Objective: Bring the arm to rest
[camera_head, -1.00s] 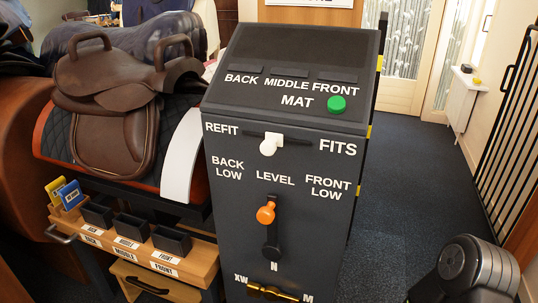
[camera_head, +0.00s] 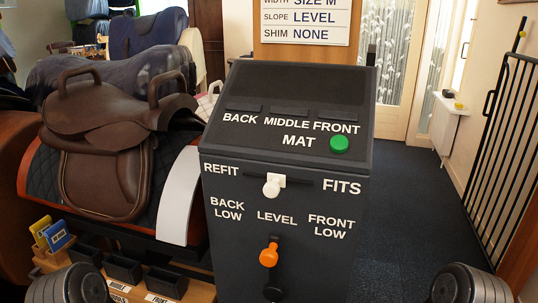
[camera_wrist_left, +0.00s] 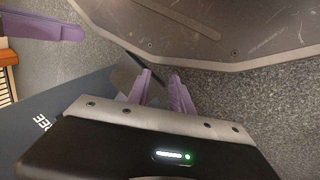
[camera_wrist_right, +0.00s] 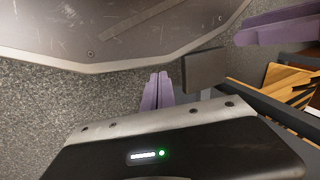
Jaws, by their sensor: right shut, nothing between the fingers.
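My left gripper (camera_wrist_left: 161,92) shows in the left wrist view with its two purple fingers apart and nothing between them. My right gripper (camera_wrist_right: 157,91) shows in the right wrist view with its purple fingers together and empty. Neither gripper shows in the head view, where only rounded links of my arms stand at the bottom left and bottom right corners. Both grippers are apart from the dark console (camera_head: 232,262) as far as the views show.
The console carries a green button (camera_head: 339,144), a white slider knob (camera_head: 272,186) between REFIT and FITS, and an orange-knobbed lever (camera_head: 269,255) below LEVEL. A brown saddle (camera_head: 108,130) sits at left. A sign (camera_head: 305,18) reads SIZE M, LEVEL, NONE. Carpet (camera_head: 411,200) is clear at right.

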